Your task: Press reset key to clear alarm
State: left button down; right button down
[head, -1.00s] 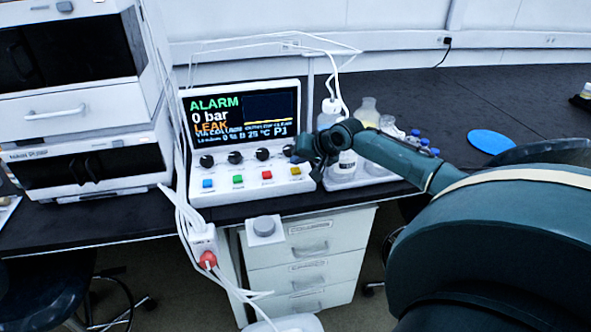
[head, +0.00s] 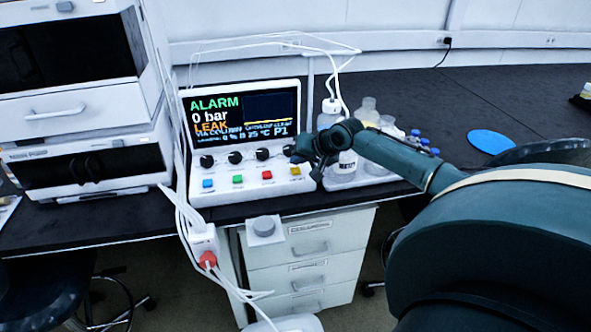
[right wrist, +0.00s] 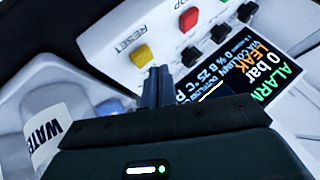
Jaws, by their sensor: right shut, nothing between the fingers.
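The control panel (head: 215,188) on the bench has a screen (head: 240,118) reading ALARM, 0 bar and LEAK. Its yellow key (head: 295,170) is at the right end of the key row. In the right wrist view this yellow key (right wrist: 142,53) has the label RESET beside it. My right gripper (head: 300,158) is just above the right end of the panel. In the right wrist view its fingers (right wrist: 156,72) are shut and empty, with tips close beside the yellow key. I cannot tell whether they touch it. My left gripper is not in view.
Blue (head: 208,183), green (head: 238,179) and red (head: 267,175) keys line the panel below black knobs. Bottles (head: 347,162) stand in a tray close to the panel's right side. White instruments (head: 80,110) are stacked at left. The bench at right is mostly clear.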

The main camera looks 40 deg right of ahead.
aim_at(299, 172)
jog(key=shift+f, duration=0.15)
jog(key=shift+f, duration=0.25)
jog(key=shift+f, duration=0.6)
dwell(0.9)
jog(key=shift+r+p, duration=0.95)
jog(key=shift+p, duration=0.45)
notch_tip(299, 172, up, 5)
jog(key=p, duration=0.5)
jog(key=shift+r+p, duration=0.1)
jog(key=shift+p, duration=0.25)
